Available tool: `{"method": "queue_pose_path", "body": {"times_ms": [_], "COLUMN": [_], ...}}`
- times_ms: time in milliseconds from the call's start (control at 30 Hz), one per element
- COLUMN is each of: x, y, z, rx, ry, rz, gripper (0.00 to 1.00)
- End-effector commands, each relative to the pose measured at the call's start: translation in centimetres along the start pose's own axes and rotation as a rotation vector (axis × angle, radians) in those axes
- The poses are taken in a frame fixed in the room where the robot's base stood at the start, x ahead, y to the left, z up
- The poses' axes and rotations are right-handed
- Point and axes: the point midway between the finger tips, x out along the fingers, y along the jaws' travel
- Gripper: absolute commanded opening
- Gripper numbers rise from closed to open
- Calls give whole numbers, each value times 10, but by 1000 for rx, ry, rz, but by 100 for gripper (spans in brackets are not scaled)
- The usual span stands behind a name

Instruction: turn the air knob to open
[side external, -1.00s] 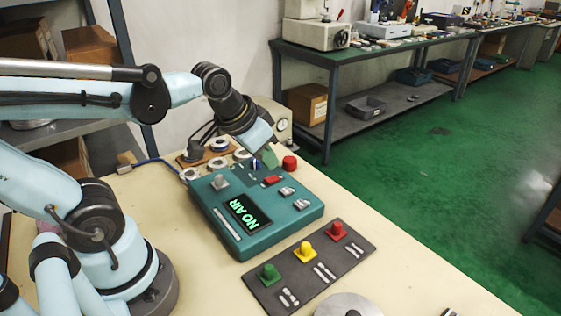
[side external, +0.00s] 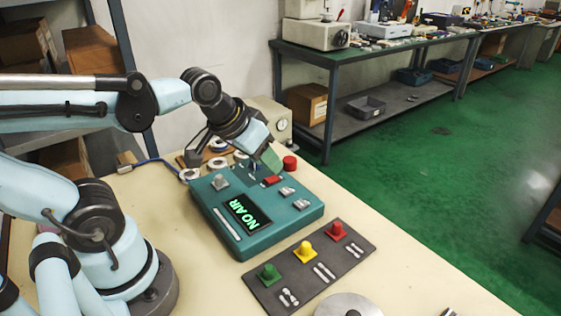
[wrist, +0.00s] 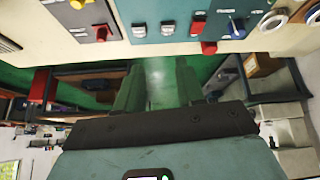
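The teal control box (side external: 228,236) stands on the bench, and its display (side external: 247,212) reads NO AIR in green. A blue knob (side external: 254,166), which I take for the air knob, is at the box's back edge and partly hidden by my gripper. It also shows in the wrist view (wrist: 237,28), at the top right. My gripper (side external: 271,158) is tilted over the back right of the box, close beside the blue knob. In the wrist view its two green fingers stand apart with nothing seen between them (wrist: 158,88). I cannot tell whether it touches anything.
A red button (side external: 290,162) is at the box's back right corner, close to my gripper. A red switch (side external: 272,181) and grey switches are on the top. A dark panel (side external: 283,290) with green, yellow and red knobs lies in front. Bearing rings (side external: 189,175) lie behind.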

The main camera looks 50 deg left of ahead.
Motion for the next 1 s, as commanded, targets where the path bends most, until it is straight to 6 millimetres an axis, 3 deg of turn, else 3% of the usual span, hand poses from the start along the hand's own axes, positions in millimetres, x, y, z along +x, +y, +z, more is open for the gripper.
{"method": "queue_pose_path", "body": {"times_ms": [100,400,600,800,1000], "x": [-2,4,13,18,27], "y": [-18,-78,-116,-134,-136], "z": [-21,-64,-79,-83,-78], "rx": [-193,-752,-1058,-1199,-1214], "ry": [-79,-285,-384,-428,-433], "rz": [-44,-199,-306,-361,-367], "gripper": [54,54,54,54,54]}}
